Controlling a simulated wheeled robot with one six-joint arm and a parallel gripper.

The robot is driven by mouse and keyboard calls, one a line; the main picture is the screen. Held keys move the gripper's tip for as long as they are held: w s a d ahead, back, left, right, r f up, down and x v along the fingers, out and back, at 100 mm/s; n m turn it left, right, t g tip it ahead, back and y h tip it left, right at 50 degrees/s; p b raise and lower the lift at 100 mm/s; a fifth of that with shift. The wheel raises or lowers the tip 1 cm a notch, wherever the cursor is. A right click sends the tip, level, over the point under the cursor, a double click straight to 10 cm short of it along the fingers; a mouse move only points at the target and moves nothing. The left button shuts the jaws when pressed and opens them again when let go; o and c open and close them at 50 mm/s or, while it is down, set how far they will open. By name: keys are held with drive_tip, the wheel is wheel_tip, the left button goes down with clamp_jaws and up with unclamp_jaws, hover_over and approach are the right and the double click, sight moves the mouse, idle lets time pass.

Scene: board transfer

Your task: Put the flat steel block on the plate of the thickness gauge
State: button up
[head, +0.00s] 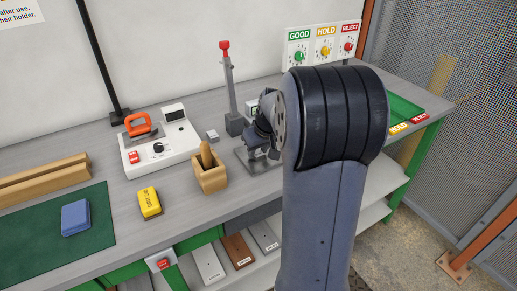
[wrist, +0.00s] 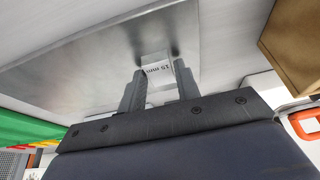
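The flat steel block (wrist: 157,69), marked "15 mm", sits between the fingertips of my gripper (wrist: 158,80) in the wrist view. The fingers appear closed against its sides. A bare grey metal plate (wrist: 85,72) spreads behind the block; I cannot tell whether the block touches it. In the head view my gripper (head: 262,140) points down over the metal plate (head: 243,158), and my arm hides much of this spot. The small display of the gauge (head: 253,109) shows just behind my gripper. The block cannot be made out in the head view.
A wooden holder (head: 211,179) stands close left of the plate. A small grey block (head: 212,135) lies by the scale. A yellow block (head: 149,202) lies farther left.

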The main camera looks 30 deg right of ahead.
drive_tip(key=o, duration=0.4)
drive_tip(key=shift+c, duration=0.2)
drive_tip(key=shift+r, duration=0.2)
drive_tip(key=v, duration=1.2)
drive_tip(key=shift+p, duration=0.35)
